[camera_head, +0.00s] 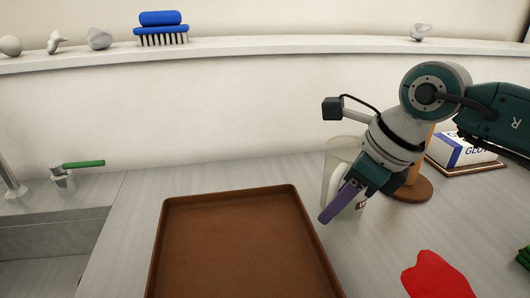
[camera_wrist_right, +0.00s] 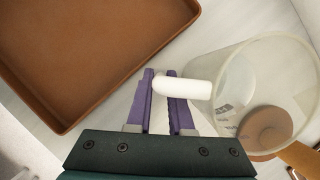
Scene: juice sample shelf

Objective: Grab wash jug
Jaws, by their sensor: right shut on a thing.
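The wash jug, a pale translucent vessel (camera_head: 340,150), stands on the counter just right of the tray and is partly hidden behind my right gripper (camera_head: 342,205). In the right wrist view the jug (camera_wrist_right: 228,85) lies on the right, with its open rim and its white handle (camera_wrist_right: 183,88) pointing left. The purple fingers of my right gripper (camera_wrist_right: 164,105) are shut on this handle, one on each side of it. In the head view the fingers point down and to the left. My left gripper is not in view.
A brown tray (camera_head: 298,212) lies left of the jug. A round brown base (camera_head: 418,192) with an orange-brown upright stands close behind it. A glove box (camera_head: 462,150) is further right, a red patch (camera_head: 435,275) nearer.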

